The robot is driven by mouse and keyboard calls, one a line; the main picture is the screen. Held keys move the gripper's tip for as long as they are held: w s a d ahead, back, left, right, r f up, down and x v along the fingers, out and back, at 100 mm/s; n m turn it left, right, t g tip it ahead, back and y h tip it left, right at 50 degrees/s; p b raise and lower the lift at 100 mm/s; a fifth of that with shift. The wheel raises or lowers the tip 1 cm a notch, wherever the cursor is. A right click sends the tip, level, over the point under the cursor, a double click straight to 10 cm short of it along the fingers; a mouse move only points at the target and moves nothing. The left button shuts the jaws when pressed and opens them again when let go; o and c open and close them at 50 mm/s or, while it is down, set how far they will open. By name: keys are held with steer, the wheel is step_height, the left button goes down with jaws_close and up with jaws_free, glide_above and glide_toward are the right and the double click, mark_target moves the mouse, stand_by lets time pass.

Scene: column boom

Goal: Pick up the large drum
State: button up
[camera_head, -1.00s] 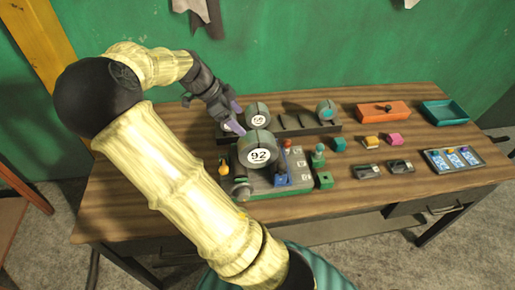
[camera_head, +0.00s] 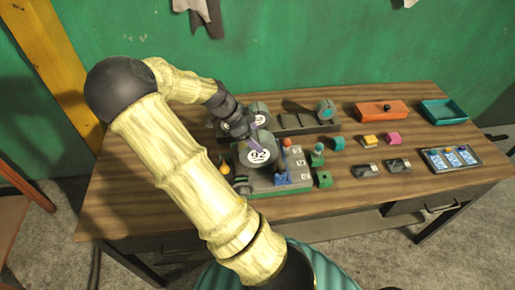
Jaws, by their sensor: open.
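The large drum (camera_head: 259,157) is a grey cylinder with a white label, partly covered at its top by my gripper. It sits on the grey, green-edged machine base (camera_head: 290,187). My gripper (camera_head: 254,142) is open, with its purple fingers at the upper part of the drum. I cannot tell whether the fingers touch it. A smaller drum (camera_head: 263,113) stands in the dark rack behind, partly hidden by my wrist.
The dark rack (camera_head: 305,122) runs behind the base, with a teal-faced drum (camera_head: 325,109) at its right end. Coloured knobs stand beside the large drum. Small blocks, an orange box (camera_head: 382,111) and a teal tray (camera_head: 444,111) lie to the right.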

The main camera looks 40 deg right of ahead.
steer(key=p+x, duration=0.1)
steer(key=x, duration=0.3)
steer(key=shift+f, duration=0.25)
steer(key=shift+w, duration=0.1)
steer(key=shift+r, duration=0.1)
steer(key=c, duration=1.4)
steer(key=shift+o, duration=0.2)
step_height(320, 180, up, 10)
steer(key=shift+b, duration=0.85)
